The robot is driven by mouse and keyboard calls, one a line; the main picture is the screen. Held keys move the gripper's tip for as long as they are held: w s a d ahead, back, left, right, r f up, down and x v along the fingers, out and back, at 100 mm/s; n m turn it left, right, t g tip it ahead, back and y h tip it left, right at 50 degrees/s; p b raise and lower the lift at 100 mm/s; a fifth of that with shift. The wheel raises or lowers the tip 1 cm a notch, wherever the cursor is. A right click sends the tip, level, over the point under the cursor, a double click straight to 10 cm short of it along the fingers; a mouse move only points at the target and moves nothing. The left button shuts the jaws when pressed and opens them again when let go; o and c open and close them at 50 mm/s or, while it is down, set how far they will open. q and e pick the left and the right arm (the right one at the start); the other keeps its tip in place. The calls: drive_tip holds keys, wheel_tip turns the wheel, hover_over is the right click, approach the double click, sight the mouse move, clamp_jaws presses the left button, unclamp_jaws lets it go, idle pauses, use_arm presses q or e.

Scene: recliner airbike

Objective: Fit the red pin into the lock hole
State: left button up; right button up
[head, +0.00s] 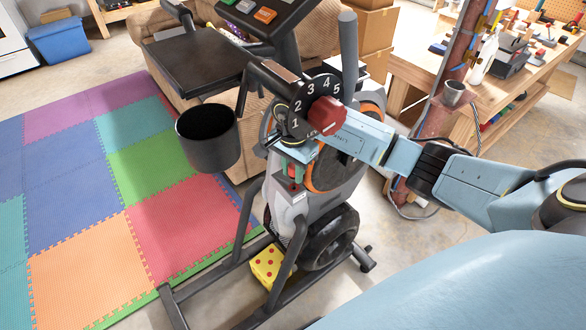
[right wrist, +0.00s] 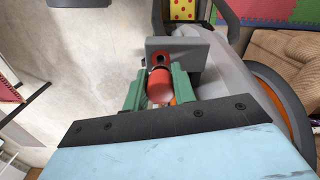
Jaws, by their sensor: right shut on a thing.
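My right gripper (head: 292,171) has green fingers and is shut on the red pin (right wrist: 161,88), as the right wrist view shows. The pin's rounded red end faces the wrist camera, between the fingers. The block belongs to the grey exercise bike frame (head: 295,203) and sits just below my fingers in the head view. My left gripper is not in view.
A numbered black dial with a red knob (head: 326,116) stands close above my right gripper. A dark cup (head: 207,137) hangs left of it. A yellow block with red dots (head: 267,265) lies low by the bike's base. The workbench (head: 425,68) is behind, right.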

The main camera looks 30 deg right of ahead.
sight(293, 180)
drive_tip(key=shift+f+b, duration=1.85)
drive_tip(key=shift+f, duration=0.3)
drive_tip(key=o, duration=1.1)
drive_tip(key=shift+r, duration=0.1)
drive_tip(key=shift+r, duration=0.1)
wheel_tip(293, 180, up, 7)
drive_tip(key=shift+r, duration=0.15)
